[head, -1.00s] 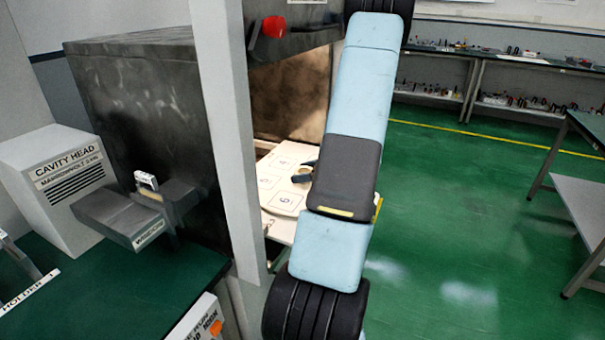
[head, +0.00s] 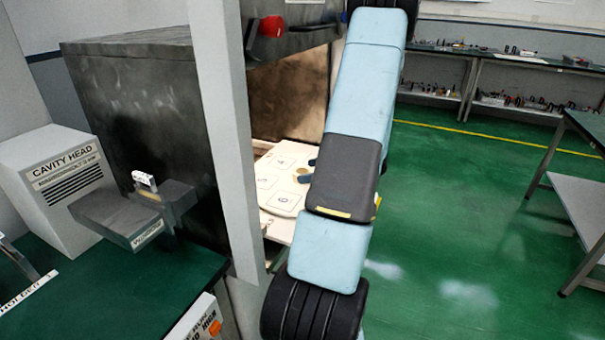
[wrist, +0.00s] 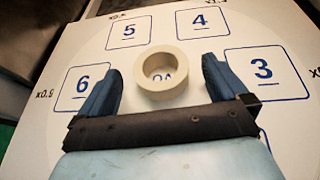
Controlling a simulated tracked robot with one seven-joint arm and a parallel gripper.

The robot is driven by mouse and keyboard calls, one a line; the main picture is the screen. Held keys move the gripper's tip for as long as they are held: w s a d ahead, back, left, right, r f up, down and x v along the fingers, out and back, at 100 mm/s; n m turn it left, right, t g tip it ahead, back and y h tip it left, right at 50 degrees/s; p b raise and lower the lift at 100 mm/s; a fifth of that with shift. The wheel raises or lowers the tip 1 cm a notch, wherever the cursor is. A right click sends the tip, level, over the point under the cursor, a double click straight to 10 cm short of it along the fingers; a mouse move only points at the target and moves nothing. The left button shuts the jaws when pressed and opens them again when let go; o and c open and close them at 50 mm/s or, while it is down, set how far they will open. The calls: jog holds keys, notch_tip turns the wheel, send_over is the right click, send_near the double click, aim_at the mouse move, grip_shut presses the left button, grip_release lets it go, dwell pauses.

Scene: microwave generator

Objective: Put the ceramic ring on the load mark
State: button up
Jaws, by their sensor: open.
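The ceramic ring (wrist: 161,74), cream and thick-walled, sits flat on the white round numbered plate (wrist: 225,22), near its middle. Blue print, partly legible as "OA", shows through its hole; the rest of the load mark is hidden by the ring. My gripper (wrist: 162,66) is open, with one dark blue finger on each side of the ring and visible gaps between. In the head view the ring (head: 303,171) shows small beside my gripper's fingertips (head: 308,170), inside the chamber. My arm hides much of the plate there.
Numbered squares 3, 4, 5 and 6 surround the ring on the plate. A pale post (head: 222,120) and the dark chamber wall (head: 130,95) stand left of the opening. A red knob (head: 271,26) is above it. Open green floor (head: 450,220) lies to the right.

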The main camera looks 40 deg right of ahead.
jog(key=v, duration=0.8)
jog(key=shift+s+d+r, duration=0.1)
jog(key=shift+s, duration=0.1)
